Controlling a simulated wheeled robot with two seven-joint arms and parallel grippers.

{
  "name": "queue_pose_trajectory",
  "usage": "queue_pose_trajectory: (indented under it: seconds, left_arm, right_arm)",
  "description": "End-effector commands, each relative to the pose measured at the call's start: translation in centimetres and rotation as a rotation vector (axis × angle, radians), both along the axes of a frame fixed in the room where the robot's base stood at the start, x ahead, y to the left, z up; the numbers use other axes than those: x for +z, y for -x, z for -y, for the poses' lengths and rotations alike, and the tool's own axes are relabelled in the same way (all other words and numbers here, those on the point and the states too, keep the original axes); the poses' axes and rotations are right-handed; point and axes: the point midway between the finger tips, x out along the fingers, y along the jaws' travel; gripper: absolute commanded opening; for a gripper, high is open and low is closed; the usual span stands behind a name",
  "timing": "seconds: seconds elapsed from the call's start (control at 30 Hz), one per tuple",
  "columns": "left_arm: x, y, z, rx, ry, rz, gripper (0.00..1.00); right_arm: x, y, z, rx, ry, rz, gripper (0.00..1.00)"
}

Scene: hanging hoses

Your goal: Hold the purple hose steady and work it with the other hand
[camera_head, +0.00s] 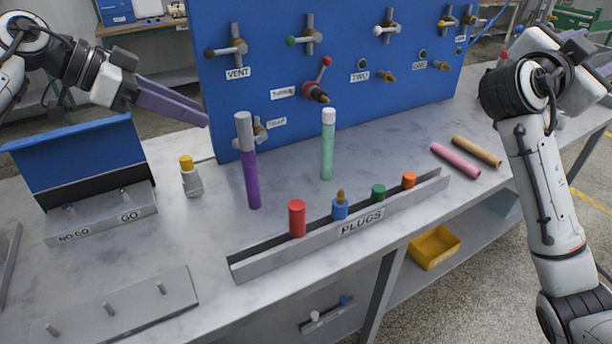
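The purple hose (251,182) is upright in front of the blue panel, with a grey sleeve (243,130) on its upper end. It hides part of a panel fitting behind it. My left gripper (204,115) is up and left of the purple hose, apart from it. Its two long purple-grey fingers point toward the panel, look spread, and hold nothing. My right gripper (602,68) is at the upper right edge, far from the hose. It is partly cut off by the picture edge, and its finger spacing cannot be made out.
A pale green hose (328,150) stands right of the purple one. The PLUGS rail (265,262) with several coloured plugs lies in front. A yellow-capped bottle (190,177) and the NO-GO/GO gauge block (100,219) are left. Pink (455,161) and tan (476,151) tubes lie right. Valves fill the panel (228,100).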

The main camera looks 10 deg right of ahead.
Motion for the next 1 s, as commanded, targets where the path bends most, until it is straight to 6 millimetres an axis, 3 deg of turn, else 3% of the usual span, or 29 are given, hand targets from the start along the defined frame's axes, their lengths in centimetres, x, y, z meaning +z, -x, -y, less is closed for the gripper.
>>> queue_pose_trajectory:
  seconds: [0.03, 0.1, 0.27, 0.33, 0.67, 0.87, 1.0]
  left_arm:
    - [0.0, 0.0, 0.0, 0.0, 0.0, 0.0, 0.31]
    - [0.0, 0.0, 0.0, 0.0, 0.0, 0.0, 0.31]
    - [0.0, 0.0, 0.0, 0.0, 0.0, 0.0, 0.31]
    - [0.0, 0.0, 0.0, 0.0, 0.0, 0.0, 0.31]
    - [0.0, 0.0, 0.0, 0.0, 0.0, 0.0, 0.31]
    - [0.0, 0.0, 0.0, 0.0, 0.0, 0.0, 0.31]
    - [0.0, 0.0, 0.0, 0.0, 0.0, 0.0, 0.31]
  right_arm:
    - [2.3, 0.9, 0.8, -0.013, -0.011, 0.075, 0.45]
    - [4.8, 2.1, 1.7, -0.026, -0.026, 0.162, 0.45]
    - [9.6, 4.6, 3.2, -0.032, -0.074, 0.359, 0.45]
    - [11.1, 4.3, 2.9, 0.018, -0.125, 0.449, 0.45]
    - [6.0, -4.4, -4.7, 0.29, -0.267, 0.365, 0.45]
    - [0.2, -9.6, -12.2, 0.476, -0.364, 0.241, 0.45]
    - [-4.6, -12.3, -18.6, 0.614, -0.444, 0.139, 0.45]
